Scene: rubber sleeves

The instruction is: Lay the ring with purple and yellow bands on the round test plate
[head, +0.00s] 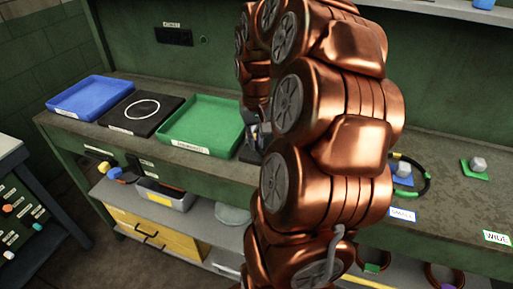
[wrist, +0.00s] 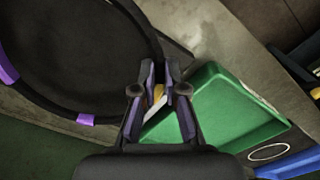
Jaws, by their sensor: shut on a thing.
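My gripper (wrist: 160,75) is shut on the black ring (wrist: 82,118) in the wrist view. The ring shows purple bands at its left and lower left. A yellow patch shows between my fingers. The ring fills the upper left of that view and is partly cut off. A dark round surface, seemingly the test plate (wrist: 178,54), shows under and beyond the ring. I cannot tell whether the ring touches it.
The green tray (head: 235,154), a black tray with a white circle (head: 118,123) and a blue tray (head: 55,103) stand left on the bench. At right, a banded ring (head: 427,181) lies around a grey peg (head: 403,169). Another peg (head: 478,163) stands farther right.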

